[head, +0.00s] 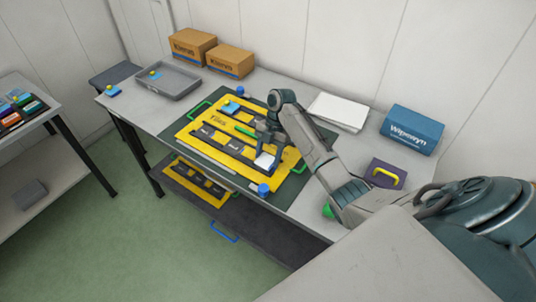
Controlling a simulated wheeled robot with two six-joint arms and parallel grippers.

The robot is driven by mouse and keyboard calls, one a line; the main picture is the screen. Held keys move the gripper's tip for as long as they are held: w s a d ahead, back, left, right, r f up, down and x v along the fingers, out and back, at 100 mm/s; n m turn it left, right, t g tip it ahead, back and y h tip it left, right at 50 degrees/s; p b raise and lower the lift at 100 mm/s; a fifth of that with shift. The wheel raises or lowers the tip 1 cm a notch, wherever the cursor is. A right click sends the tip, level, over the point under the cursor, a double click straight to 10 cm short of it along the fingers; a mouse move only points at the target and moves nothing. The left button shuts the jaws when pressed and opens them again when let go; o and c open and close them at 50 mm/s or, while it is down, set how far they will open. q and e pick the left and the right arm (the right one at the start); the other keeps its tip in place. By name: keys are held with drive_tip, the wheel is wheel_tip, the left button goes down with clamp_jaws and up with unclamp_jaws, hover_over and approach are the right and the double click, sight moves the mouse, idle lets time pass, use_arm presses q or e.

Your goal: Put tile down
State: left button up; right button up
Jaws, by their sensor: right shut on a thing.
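My right gripper (268,148) reaches in from the right over the yellow board (198,131) on the table. It is shut on a small white tile (265,160), which shows just below the fingers at the board's right part. I cannot tell whether the tile touches the board. The board has dark slots, printed lettering and green handles, and lies on a dark green mat (224,172). My arm hides part of the board's right side. My left gripper is not in view.
A blue-capped item (263,190) stands at the mat's front edge. A grey tray (168,82) and cardboard boxes (193,45) are at the back left. Another yellow board (200,185) lies on the lower shelf.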

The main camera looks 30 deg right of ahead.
drive_tip(key=o, duration=1.1)
drive_tip(key=shift+f, duration=0.15)
drive_tip(key=shift+w+d+r, duration=0.15)
drive_tip(key=shift+d+r, duration=0.05)
drive_tip(key=shift+r, duration=0.35)
drive_tip(key=shift+w+d+r+b, duration=0.1)
drive_tip(key=shift+d+r+b, duration=0.15)
drive_tip(key=shift+r+b, duration=0.25)
drive_tip(key=p+v, duration=0.7)
drive_tip(key=v, duration=0.3)
